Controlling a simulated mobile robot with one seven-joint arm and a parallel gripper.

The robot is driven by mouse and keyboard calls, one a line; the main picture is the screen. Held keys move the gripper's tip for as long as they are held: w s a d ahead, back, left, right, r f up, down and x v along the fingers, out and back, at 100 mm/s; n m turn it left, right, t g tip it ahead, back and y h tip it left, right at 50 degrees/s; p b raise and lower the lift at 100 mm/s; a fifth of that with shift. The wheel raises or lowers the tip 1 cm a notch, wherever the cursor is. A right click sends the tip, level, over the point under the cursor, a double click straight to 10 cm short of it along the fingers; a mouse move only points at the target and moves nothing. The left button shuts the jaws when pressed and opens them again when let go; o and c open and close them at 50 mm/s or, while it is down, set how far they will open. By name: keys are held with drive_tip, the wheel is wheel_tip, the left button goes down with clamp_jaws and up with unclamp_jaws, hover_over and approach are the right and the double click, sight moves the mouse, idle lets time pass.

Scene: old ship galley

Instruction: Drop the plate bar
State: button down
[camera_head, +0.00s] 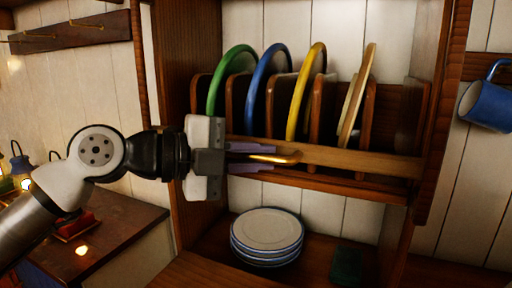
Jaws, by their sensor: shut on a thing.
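The plate bar (365,161) is a light wooden rail running across the front of the plate rack. A short brass piece (275,158) shows at its left part, between my fingertips. My gripper (262,156) reaches in from the left and is shut at this left part of the bar, with one pale purple finger above and one below. The exact contact is partly hidden by the fingers. Behind the bar, a green plate (228,75), a blue plate (264,80), a yellow plate (304,88) and a cream plate (356,95) stand on edge between wooden dividers.
A stack of white plates with blue rims (267,232) stands on the shelf below, beside a dark green block (345,264). A blue mug (488,103) hangs at the right. A wooden counter (120,222) with lanterns behind it is at the left. Cabinet side walls flank the rack.

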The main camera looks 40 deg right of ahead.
drive_tip(key=shift+s+f+b, duration=0.1)
drive_tip(key=shift+f+b, duration=0.2)
drive_tip(key=shift+f, duration=0.55)
drive_tip(key=c, duration=1.5)
unclamp_jaws()
drive_tip(key=shift+f, duration=0.1)
drive_tip(key=shift+o, duration=0.2)
drive_tip(key=b+v, duration=0.2)
drive_tip(key=v, duration=1.2)
